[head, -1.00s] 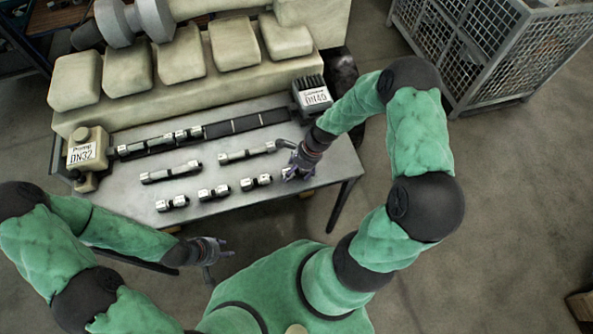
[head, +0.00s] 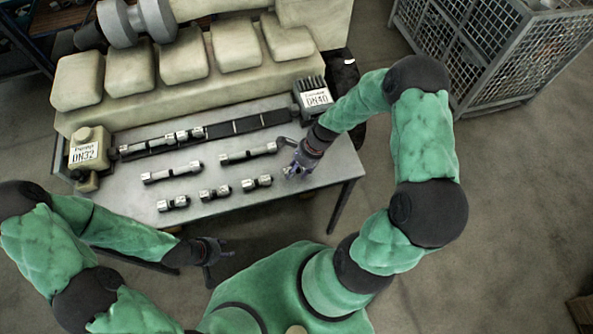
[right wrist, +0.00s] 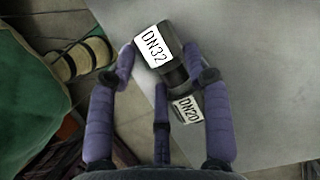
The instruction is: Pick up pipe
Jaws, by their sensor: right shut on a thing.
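My right gripper (head: 297,171) is at the right end of the metal table and is shut on a dark fitting (right wrist: 165,58) with white DN32 and DN20 labels. In the right wrist view (right wrist: 158,75) the fitting sits between the purple fingers, with the table edge beneath. Whether it touches the table is unclear. Two longer grey pipes lie on the table, one at left (head: 172,173) and one at right (head: 248,152). Three short labelled pieces lie in front: left (head: 173,203), middle (head: 214,193) and right (head: 256,182). My left gripper (head: 222,250) is open and empty in front of the table.
A pump block marked DN32 (head: 88,150) stands at the table's left and a block marked DN40 (head: 314,97) at its right. A dark strip (head: 235,127) carrying pipe pieces lies between them. The engine (head: 185,75) is behind. A wire cage (head: 490,50) stands at far right.

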